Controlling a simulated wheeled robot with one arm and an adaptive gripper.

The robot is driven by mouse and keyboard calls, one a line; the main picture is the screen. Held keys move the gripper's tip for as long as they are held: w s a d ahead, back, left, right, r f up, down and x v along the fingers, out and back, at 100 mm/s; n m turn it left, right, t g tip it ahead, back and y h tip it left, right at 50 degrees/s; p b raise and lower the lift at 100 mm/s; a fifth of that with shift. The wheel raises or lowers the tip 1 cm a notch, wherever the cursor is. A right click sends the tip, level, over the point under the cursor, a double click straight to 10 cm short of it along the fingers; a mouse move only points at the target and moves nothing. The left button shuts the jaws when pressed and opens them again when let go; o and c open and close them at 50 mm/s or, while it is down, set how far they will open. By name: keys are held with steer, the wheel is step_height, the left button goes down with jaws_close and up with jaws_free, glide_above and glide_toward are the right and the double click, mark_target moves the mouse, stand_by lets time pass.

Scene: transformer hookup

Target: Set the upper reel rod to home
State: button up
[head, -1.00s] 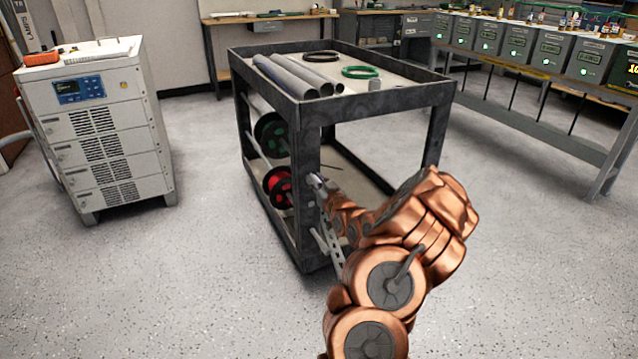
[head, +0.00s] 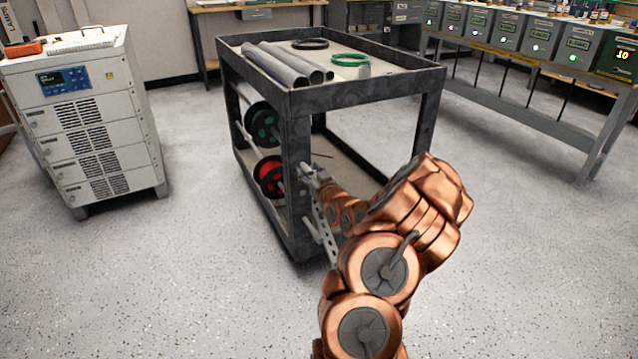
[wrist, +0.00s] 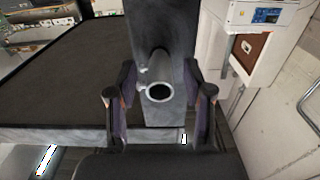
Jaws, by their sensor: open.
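The upper reel rod (wrist: 159,91) shows in the wrist view as a grey hollow tube end sticking out of the dark cart post (wrist: 158,30). My gripper (wrist: 158,88) is open, with one finger on each side of the tube end and a visible gap on both sides. In the head view my gripper (head: 308,174) is at the near corner post of the cart, and it hides the rod's end there. The green reel (head: 262,126) hangs on the upper rod inside the cart. The red reel (head: 269,176) hangs below it.
The dark cart (head: 365,89) carries grey tubes (head: 283,64) and a green coil (head: 350,59) on top. A white cabinet unit (head: 85,120) stands at the left. A workbench with grey boxes (head: 540,35) is at the right. The floor around the cart is clear.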

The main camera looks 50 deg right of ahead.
steer(key=v, duration=1.1)
stand_by(0.6)
